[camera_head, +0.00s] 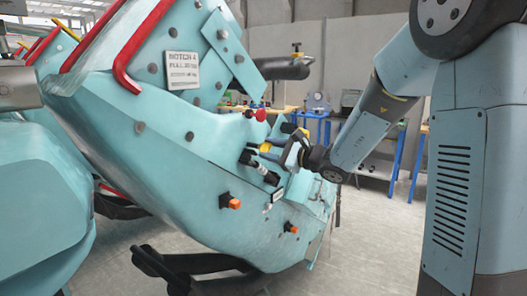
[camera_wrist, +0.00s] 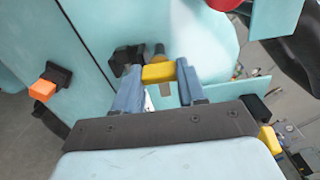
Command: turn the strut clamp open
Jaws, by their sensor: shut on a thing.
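My gripper (camera_wrist: 157,78) is shut on a yellow handle (camera_wrist: 158,72), which lies across between its two blue fingers. I take this handle to be part of the strut clamp. A black bracket (camera_wrist: 127,60) and a short brownish post stand just behind it, against the teal panel. In the head view the yellow handle (camera_head: 265,147) shows small at the left of my gripper (camera_head: 276,150), on the side of the teal coaster car (camera_head: 170,150). The clamp's inner parts are too small to tell.
A red knob (camera_head: 261,115) sits above the gripper. A second yellow handle (camera_wrist: 270,139) with a black end is at the right. Orange-tipped fittings (camera_head: 230,202) stick out lower on the car. Blue-legged workbenches (camera_head: 390,160) stand behind; grey floor (camera_head: 345,260) is open at the right.

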